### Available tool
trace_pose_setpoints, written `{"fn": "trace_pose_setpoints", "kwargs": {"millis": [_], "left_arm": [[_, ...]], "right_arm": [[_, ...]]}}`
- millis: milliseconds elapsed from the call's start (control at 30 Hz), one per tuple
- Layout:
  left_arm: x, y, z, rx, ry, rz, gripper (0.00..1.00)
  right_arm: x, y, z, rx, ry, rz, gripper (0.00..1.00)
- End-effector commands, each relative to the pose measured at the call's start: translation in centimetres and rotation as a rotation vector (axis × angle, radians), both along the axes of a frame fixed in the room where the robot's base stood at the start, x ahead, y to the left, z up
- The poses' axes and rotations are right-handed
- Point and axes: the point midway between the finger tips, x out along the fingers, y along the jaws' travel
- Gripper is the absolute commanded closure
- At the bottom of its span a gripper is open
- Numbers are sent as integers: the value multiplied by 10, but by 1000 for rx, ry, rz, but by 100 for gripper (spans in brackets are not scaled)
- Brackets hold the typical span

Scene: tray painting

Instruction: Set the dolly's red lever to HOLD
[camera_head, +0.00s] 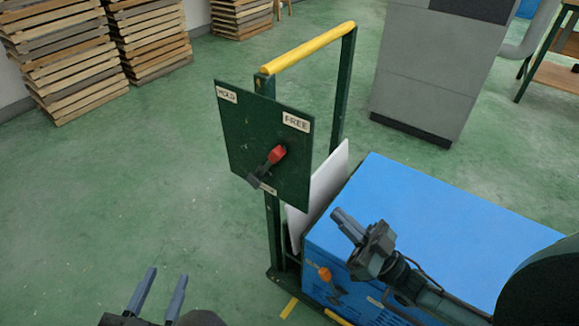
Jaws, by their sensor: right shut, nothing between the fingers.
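The dolly's red lever (276,154) sits on a dark green panel (240,140) fixed to the dolly's upright frame. Its red end points up and right, toward the FREE label (296,122). The HOLD label (227,95) is at the panel's upper left. A third small label (263,188) at the bottom is partly covered by the lever's dark part. My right gripper (341,221) is shut and empty, above the blue box, below and right of the panel, apart from the lever. My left gripper (164,282) is open and empty at the lower left, away from the dolly.
A blue box (430,215) with an orange knob (325,274) stands right of the panel, a white board (325,190) beside it. The dolly has a yellow handle (310,47). Stacked wooden trays (65,65) and a grey cabinet (430,75) stand behind. Green floor at left is clear.

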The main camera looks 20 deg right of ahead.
Motion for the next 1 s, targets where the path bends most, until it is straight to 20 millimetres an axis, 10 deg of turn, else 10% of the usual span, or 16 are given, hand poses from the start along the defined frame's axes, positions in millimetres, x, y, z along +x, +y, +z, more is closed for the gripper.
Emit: {"fn": "trace_pose_setpoints", "kwargs": {"millis": [1000], "left_arm": [[-1,-5,-2,-4,-77,-22,64]], "right_arm": [[93,72,68,1,-2,0,100]]}}
